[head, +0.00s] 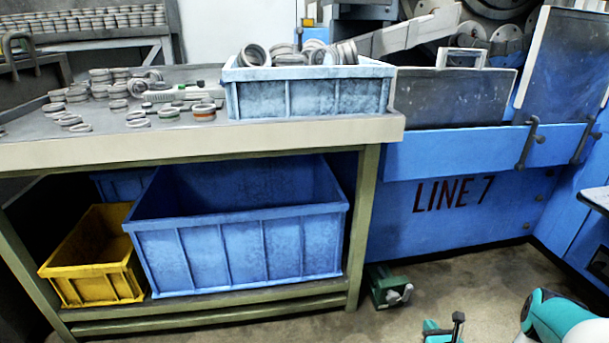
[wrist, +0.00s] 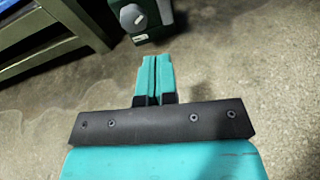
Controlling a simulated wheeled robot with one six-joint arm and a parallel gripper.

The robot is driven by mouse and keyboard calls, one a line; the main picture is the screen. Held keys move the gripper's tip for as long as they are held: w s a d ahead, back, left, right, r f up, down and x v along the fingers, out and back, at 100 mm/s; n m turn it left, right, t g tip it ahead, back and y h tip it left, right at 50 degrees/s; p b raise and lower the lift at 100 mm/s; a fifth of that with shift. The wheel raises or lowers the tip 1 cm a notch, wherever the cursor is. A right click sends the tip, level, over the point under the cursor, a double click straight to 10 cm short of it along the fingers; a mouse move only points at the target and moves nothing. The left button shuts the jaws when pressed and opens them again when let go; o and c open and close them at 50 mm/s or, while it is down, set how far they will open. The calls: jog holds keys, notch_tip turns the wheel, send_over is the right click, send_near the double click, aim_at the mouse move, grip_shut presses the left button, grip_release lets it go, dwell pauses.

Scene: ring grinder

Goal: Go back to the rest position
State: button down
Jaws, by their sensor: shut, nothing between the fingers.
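My gripper (wrist: 153,80) shows in the wrist view with its two teal fingers side by side, shut and empty. It is over the bare concrete floor (wrist: 240,70), apart from everything else. In the head view, part of my gripper (head: 443,330) shows at the bottom edge, right of centre, and my teal and white arm is at the bottom right corner. The fingertips are cut off or hidden in the head view.
A workbench (head: 200,136) holds metal rings (head: 118,90) and a light blue crate (head: 305,97). A large blue bin (head: 240,250) and yellow bin (head: 95,285) stand on its lower shelf. A green vise-like device (head: 388,288) is on the floor near the blue LINE 7 machine (head: 450,195).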

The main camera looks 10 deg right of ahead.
jog(key=w+a+r+n+g+y+p, duration=0.1)
jog(key=w+a+r+n+y, duration=0.3)
jog(key=w+r+n, duration=0.4)
jog(key=w+a+r+n+y, duration=0.4)
jog(key=r+n, duration=0.2)
jog(key=r, duration=0.4)
jog(key=a+r+n+g+y+p, duration=0.1)
jog(key=a+r+n+g+y, duration=0.4)
jog(key=a+r+n, duration=1.1)
jog(key=s+a+r+n+g+h+p, duration=0.1)
jog(key=s+a+r+n+g, duration=0.25)
jog(key=s+r, duration=0.4)
jog(key=s+a+r+n+g+h, duration=0.2)
jog(key=s+a+r+n+g, duration=0.15)
jog(key=s+r, duration=0.35)
jog(key=s+r+n+g+h+p, duration=0.15)
jog(key=s+r+n, duration=0.25)
jog(key=s, duration=0.6)
jog(key=s+r+n+h+p, duration=0.1)
jog(key=s+r+n+h, duration=0.3)
jog(key=s, duration=0.6)
notch_tip(320, 180, up, 38)
jog(key=y+p, duration=0.1)
jog(key=p, duration=3.6)
jog(key=shift+w+a+f+y, duration=0.15)
jog(key=shift+w+y, duration=0.2)
jog(key=shift+w, duration=0.1)
jog(key=shift+f, duration=0.1)
